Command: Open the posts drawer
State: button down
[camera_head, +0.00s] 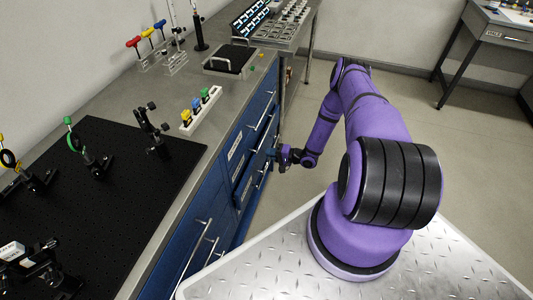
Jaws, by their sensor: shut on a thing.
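The blue drawer fronts (232,190) with bar handles run along the bench's front, below the worktop. Small white labels are on them, too small to read, so I cannot tell by its label which is the posts drawer. My gripper (275,154) is at the drawer fronts in the middle of the picture, shut on a drawer handle. The fingers and the held part of the handle are small and partly hidden. A drawer front beside the gripper seems to stand slightly out, but I cannot tell how far.
Another table (500,35) stands at the far right. The floor (420,125) between is clear.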

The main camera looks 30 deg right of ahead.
jog(key=f+v, duration=0.3)
jog(key=v, duration=1.4)
jog(key=s+f+v, duration=0.1)
jog(key=f+v, duration=0.2)
jog(key=v, duration=1.5)
jog(key=shift+d+f, duration=0.35)
jog(key=shift+d, duration=0.05)
jog(key=shift+s, duration=0.1)
jog(key=c, duration=1.2)
grip_release()
jog(key=v, duration=1.1)
